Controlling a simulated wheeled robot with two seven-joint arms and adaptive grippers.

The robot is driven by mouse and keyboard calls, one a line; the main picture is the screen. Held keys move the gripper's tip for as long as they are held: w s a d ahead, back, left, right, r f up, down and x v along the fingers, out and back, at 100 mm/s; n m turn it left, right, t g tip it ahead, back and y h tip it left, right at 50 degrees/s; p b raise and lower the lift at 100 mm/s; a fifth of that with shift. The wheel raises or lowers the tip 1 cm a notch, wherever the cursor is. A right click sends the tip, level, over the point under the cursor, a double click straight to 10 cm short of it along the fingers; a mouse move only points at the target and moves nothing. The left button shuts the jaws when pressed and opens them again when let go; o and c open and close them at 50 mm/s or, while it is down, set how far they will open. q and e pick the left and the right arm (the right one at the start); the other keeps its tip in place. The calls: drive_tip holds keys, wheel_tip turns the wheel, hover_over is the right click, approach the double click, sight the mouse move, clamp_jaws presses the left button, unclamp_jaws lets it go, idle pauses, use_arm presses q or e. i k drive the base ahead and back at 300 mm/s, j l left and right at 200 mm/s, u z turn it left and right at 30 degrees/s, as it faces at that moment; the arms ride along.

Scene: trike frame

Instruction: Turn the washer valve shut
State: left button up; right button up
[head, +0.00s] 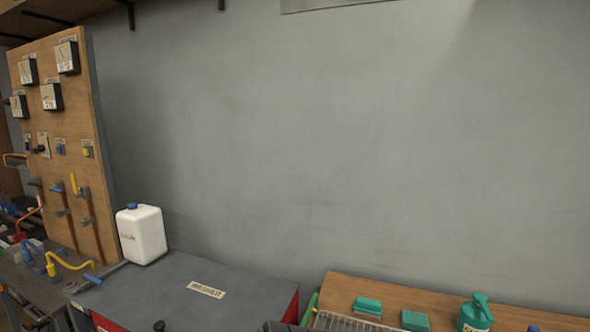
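A grey-topped box with red sides (235,303) stands at the bottom centre. Its white lid label (206,290) seems to read as the washer's. On the wooden panel (80,120) at left, orange-brown pipes carry small fittings, one with a yellow handle (74,185) and one with a blue part (57,187). I cannot tell which fitting, if any, is the washer valve, or how it is turned. Neither of my grippers is in view.
A white jug with a blue cap (142,235) stands at the box's back left corner. Several boxed gauges or switches (67,57) sit high on the panel. A wooden bench (450,300) with green items, including a green can (476,315), is at lower right.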

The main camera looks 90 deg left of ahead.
sight(76, 194)
drive_tip(key=u, duration=0.5)
drive_tip(key=k+j+u, duration=0.1)
drive_tip(key=u, duration=0.45)
drive_tip(key=j+u, duration=0.1)
drive_tip(key=u, duration=0.4)
drive_tip(key=k+j+u, duration=0.1)
drive_tip(key=u, duration=0.45)
drive_tip(key=j+u, duration=0.15)
drive_tip(key=u, duration=0.35)
drive_tip(key=j+u, duration=0.1)
drive_tip(key=u, duration=0.45)
drive_tip(key=j+u, duration=0.1)
drive_tip(key=u, duration=0.95)
drive_tip(key=i+j, duration=0.4)
drive_tip(key=j, duration=0.15)
drive_tip(key=i+j+z, duration=0.15)
drive_tip(key=i+j, duration=0.25)
drive_tip(key=j, duration=0.15)
